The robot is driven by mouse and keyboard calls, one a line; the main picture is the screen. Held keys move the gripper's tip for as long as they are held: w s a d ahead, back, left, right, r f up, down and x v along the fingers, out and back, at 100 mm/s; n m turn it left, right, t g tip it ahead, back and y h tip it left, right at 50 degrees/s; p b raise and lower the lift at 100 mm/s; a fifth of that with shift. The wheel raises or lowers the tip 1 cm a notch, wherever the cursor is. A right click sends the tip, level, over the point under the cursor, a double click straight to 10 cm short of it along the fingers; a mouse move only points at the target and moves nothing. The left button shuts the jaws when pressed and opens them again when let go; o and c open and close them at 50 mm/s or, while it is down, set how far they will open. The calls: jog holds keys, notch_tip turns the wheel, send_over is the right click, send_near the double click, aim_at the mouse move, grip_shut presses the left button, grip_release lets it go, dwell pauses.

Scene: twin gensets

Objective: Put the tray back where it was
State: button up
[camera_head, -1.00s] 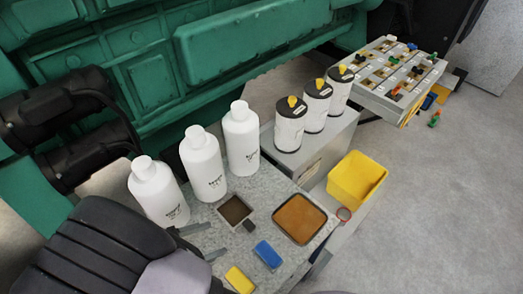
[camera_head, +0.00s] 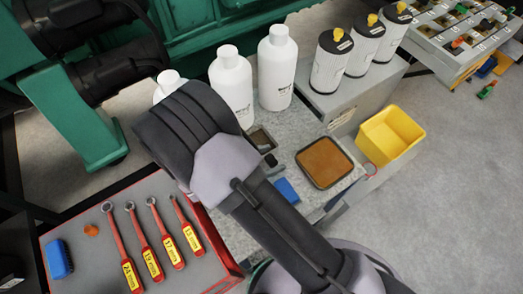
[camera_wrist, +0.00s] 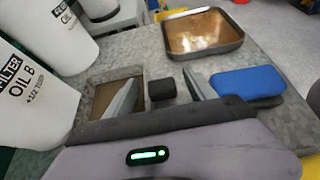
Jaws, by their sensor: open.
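A small square tray (camera_head: 261,140) with a pale rim and a brown inside sits on the grey speckled bench top, in front of the white bottles. It also shows at the left of the wrist view (camera_wrist: 92,104), partly behind a finger. A dark block (camera_wrist: 161,90), which looks like its handle, is at its right side. My gripper (camera_wrist: 161,80) is open, one finger on each side of the dark block, with gaps visible. Whether the fingers are level with it I cannot tell.
A larger amber-filled pan (camera_head: 325,163) and a blue block (camera_wrist: 246,82) lie close on the right. White bottles (camera_head: 231,88) stand behind the small tray. A yellow bin (camera_head: 390,134) is farther right. A tool tray with wrenches (camera_head: 215,284) is at lower left.

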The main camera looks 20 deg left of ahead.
jog(key=shift+w+d+f, duration=0.15)
jog(key=shift+w+d, duration=0.05)
jog(key=shift+w, duration=0.05)
jog(key=shift+s, duration=0.1)
jog(key=shift+c, duration=1.1)
grip_shut()
